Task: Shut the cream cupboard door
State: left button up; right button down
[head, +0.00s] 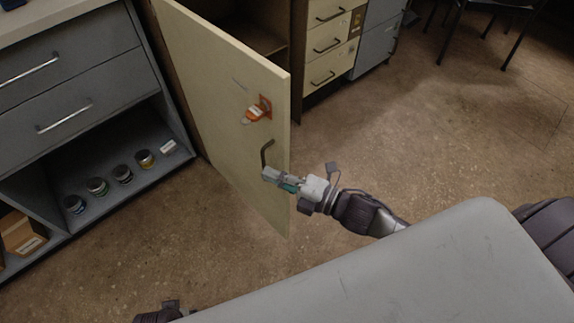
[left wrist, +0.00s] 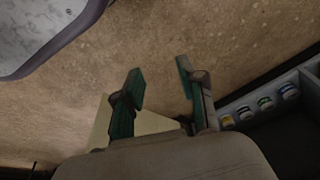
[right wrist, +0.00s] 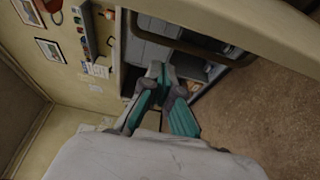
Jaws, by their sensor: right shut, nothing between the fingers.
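The cream cupboard door (head: 215,110) stands wide open in the head view, its free edge towards the right. In the right wrist view, the shut fingers (right wrist: 165,78) are below the dark handle (right wrist: 195,43) and the cream door (right wrist: 275,30). My left gripper (left wrist: 160,82) is open and empty, with floor beyond it.
The cupboard's dark inside (head: 245,32) is open behind the door. A grey drawer unit (head: 75,65) stands at left, with several small jars on its low shelf (head: 115,200). Cream drawers (head: 328,45) stand at the back. Floor (head: 450,140) is clear at right.

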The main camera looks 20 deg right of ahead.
aim_at(288, 166)
jog(key=shift+w+d, duration=0.25)
jog(key=shift+d, duration=0.4)
jog(key=shift+w+d, duration=0.2)
jog(key=shift+d, duration=0.45)
jog(key=shift+w+d, duration=0.25)
jog(key=shift+d, duration=0.4)
jog(key=shift+d, duration=0.1)
